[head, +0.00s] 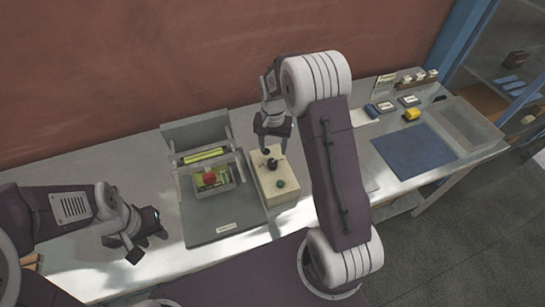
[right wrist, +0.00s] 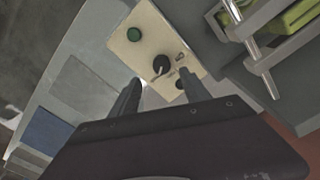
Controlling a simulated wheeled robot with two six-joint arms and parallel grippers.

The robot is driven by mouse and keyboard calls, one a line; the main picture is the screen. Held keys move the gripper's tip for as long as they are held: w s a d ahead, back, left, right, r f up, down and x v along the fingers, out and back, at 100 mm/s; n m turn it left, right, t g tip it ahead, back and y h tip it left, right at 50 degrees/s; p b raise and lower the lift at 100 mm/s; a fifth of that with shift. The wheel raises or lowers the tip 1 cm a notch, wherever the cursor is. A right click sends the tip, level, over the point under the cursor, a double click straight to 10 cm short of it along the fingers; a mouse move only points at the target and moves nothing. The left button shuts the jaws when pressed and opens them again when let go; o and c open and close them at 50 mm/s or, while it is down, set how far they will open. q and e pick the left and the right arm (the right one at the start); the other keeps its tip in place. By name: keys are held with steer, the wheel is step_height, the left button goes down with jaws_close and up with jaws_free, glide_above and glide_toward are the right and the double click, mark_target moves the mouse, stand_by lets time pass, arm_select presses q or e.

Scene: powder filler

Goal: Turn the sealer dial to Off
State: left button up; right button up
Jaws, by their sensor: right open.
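The beige control box (head: 287,200) stands in the middle of the table. It carries a green button (head: 281,183) and a black dial (head: 271,164). In the right wrist view the dial (right wrist: 161,65) shows a pale pointer line, with small markings beside it too small to read. A second dark round part (right wrist: 181,84) is partly hidden by a finger. My right gripper (head: 271,143) is open above the box, fingers pointing down. In its wrist view the fingertips (right wrist: 158,80) lie either side of the dial, apparently not touching it. My left gripper (head: 138,247) hangs over the table's left part; its opening is unclear.
Left of the box stands a grey machine (head: 215,228) with metal bars, a green-yellow strip and a red round part (head: 209,178). A blue mat (head: 414,150), a grey tray (head: 463,122) and small boxes lie to the right. Bare table shows at the left front.

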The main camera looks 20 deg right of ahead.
mark_target(273, 161)
steer(key=f+p, duration=0.1)
steer(key=f, duration=0.3)
steer(key=f+p, duration=0.2)
steer(key=f, duration=0.2)
steer(key=shift+w+f, duration=0.2)
steer(key=shift+f, duration=0.35)
steer(key=shift+w, duration=0.1)
steer(key=shift+c, duration=1.2)
jaws_close()
